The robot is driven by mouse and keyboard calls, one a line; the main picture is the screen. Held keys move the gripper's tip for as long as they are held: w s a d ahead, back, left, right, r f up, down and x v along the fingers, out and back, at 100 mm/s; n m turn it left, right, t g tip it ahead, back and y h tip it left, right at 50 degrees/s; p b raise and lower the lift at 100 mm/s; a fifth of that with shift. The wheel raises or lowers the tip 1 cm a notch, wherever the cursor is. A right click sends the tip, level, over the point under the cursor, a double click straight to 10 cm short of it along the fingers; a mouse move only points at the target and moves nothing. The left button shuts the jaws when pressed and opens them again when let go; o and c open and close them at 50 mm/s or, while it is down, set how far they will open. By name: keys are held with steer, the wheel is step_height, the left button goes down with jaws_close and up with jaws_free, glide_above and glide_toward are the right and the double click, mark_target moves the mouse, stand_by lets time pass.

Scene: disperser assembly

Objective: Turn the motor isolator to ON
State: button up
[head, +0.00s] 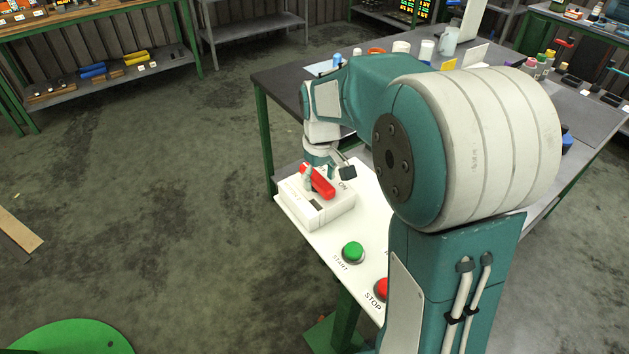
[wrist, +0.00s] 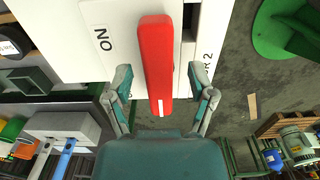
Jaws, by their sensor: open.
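The motor isolator is a white box (head: 318,212) with a red bar handle (head: 317,181), at the far end of a white panel. In the wrist view, the red handle (wrist: 157,60) runs almost straight up and down, with a white mark near its lower end. The ON label (wrist: 103,40) is to its left. My gripper (head: 328,176) is over the isolator. In the wrist view, my gripper (wrist: 159,84) is open, with one finger on each side of the handle's lower end and visible gaps between. Whether the handle touches the palm cannot be told.
A green START button (head: 353,251) and a red STOP button (head: 382,288) sit nearer on the panel (head: 325,250). A grey table (head: 285,90) with cups and bottles stands behind. The floor to the left is mostly clear.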

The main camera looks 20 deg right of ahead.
steer(key=shift+f, duration=0.25)
jaws_close()
